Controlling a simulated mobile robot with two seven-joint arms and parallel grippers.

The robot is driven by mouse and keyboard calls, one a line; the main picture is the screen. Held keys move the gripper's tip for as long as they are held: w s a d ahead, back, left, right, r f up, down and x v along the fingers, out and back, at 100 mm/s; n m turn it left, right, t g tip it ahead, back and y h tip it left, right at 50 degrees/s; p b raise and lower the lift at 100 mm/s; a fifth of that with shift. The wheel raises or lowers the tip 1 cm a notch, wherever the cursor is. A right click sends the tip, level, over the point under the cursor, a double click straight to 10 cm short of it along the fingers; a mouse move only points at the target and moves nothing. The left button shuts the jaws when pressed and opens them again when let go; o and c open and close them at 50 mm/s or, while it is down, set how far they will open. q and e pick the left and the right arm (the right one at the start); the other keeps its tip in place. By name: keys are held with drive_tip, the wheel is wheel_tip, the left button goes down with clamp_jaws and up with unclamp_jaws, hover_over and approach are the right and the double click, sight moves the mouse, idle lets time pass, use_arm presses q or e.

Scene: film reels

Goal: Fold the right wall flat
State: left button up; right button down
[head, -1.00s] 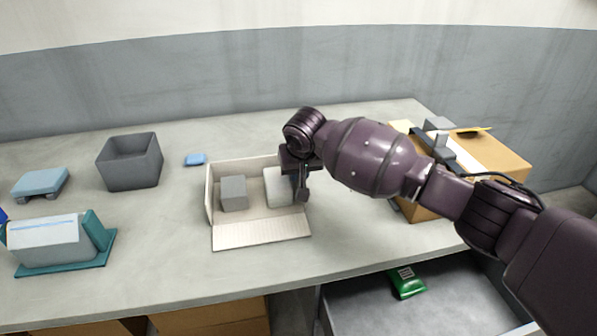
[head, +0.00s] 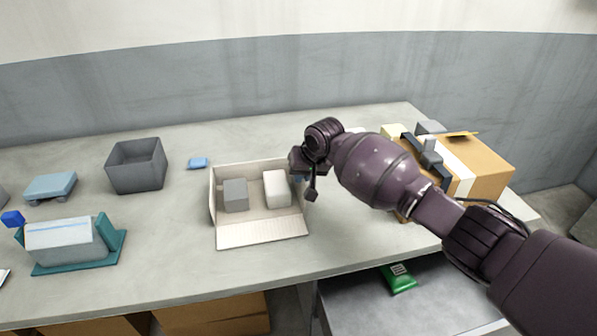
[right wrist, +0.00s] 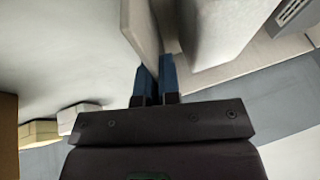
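A small cream box (head: 262,234) stands on the table in the head view, its front wall lying flat and its left and back walls upright. The right wall is mostly hidden behind my right gripper (head: 301,180) in the head view. In the right wrist view, the right wall (right wrist: 143,25) is a thin upright panel running between the two blue fingers of my right gripper (right wrist: 158,80). The fingers are close together with the wall's edge pinched between them. A grey block (head: 236,195) and a white block (head: 276,189) sit inside the box. My left gripper is out of view.
A dark grey bin (head: 137,167), a light-blue block (head: 198,163) and a teal stand (head: 108,240) are to the left. A cardboard box (head: 485,172) stands on the right under my arm. An open drawer with a green packet (head: 398,280) is below the front edge.

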drive_tip(key=shift+w+d+f+y, duration=0.15)
drive_tip(key=shift+d+y, duration=0.25)
drive_tip(key=shift+y, duration=0.3)
drive_tip(key=shift+d+f+m+g+y, duration=0.15)
drive_tip(key=shift+d+f+m+y, duration=0.1)
drive_tip(key=shift+y, duration=0.25)
drive_tip(key=shift+d+f+m+g+y, duration=0.15)
drive_tip(key=shift+d+y, duration=0.1)
drive_tip(key=shift+y, duration=0.25)
drive_tip(key=shift+d, duration=0.1)
drive_tip(key=shift+w+y, duration=0.1)
drive_tip(key=shift+y, duration=0.2)
